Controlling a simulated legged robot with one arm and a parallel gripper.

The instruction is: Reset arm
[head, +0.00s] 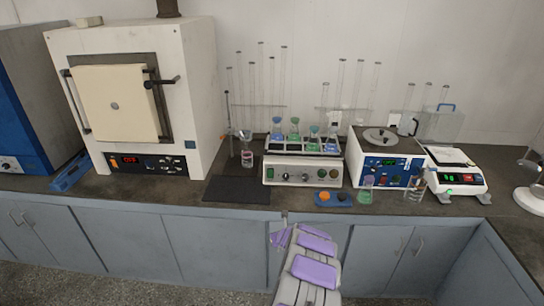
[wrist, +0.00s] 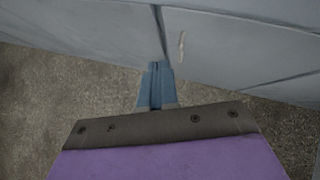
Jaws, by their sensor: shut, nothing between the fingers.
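My arm, with purple panels, shows at the bottom middle of the head view, low in front of the cabinets.
The dark bench top (head: 235,188) runs above grey cabinets (head: 130,235). It holds a white furnace (head: 200,100), a shaker with flasks (head: 303,171), a blue-panelled device (head: 385,170) and a balance (head: 457,180). The speckled floor (wrist: 60,100) near the gripper is clear.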

